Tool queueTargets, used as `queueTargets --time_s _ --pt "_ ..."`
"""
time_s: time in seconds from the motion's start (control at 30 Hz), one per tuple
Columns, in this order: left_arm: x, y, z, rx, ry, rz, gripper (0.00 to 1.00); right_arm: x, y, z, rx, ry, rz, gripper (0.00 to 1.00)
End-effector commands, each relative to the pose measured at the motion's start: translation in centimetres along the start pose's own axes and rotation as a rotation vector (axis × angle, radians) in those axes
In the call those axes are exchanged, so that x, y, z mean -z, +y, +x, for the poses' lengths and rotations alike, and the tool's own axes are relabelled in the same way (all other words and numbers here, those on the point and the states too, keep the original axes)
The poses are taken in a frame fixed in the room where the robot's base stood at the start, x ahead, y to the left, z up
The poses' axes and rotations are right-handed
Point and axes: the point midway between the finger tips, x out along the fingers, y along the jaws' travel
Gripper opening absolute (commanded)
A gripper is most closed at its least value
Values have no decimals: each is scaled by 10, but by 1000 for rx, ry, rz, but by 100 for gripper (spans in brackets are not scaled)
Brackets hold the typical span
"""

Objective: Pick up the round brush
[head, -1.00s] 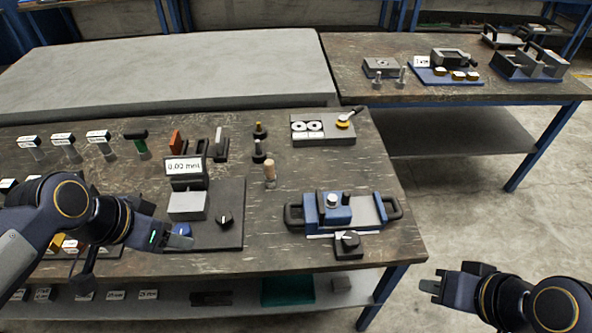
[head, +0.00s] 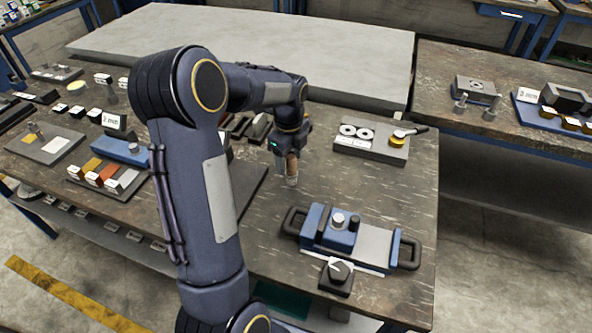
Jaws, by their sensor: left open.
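The round brush (head: 292,167), as I take it, stands upright on the dark worktable (head: 400,200), near the middle of the head view. It has a tan wooden handle and a paler lower end. My left gripper (head: 290,153) points down right over it, with the fingers at the handle's upper part. The left gripper is open; whether a finger touches the handle cannot be told. The top of the handle is hidden by the gripper. My right gripper is out of view.
A blue device with black side handles (head: 350,235) stands to the right in front, with a small black knob block (head: 337,278) before it. A grey tray with white discs (head: 370,142) lies behind right. My left arm hides much of the table's middle.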

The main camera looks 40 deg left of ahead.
Motion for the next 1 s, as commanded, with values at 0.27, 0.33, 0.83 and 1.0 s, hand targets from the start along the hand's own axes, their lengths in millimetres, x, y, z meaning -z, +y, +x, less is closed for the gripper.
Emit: queueTargets --time_s 0.27,0.33,0.83,1.0 --pt "3 -2 39 -3 2 -1 58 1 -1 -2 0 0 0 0" --pt "3 -2 43 -1 1 -1 58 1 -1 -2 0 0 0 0" --pt "3 -2 43 0 1 -1 22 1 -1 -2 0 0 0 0" --pt "3 -2 43 1 1 -1 9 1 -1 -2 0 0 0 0"
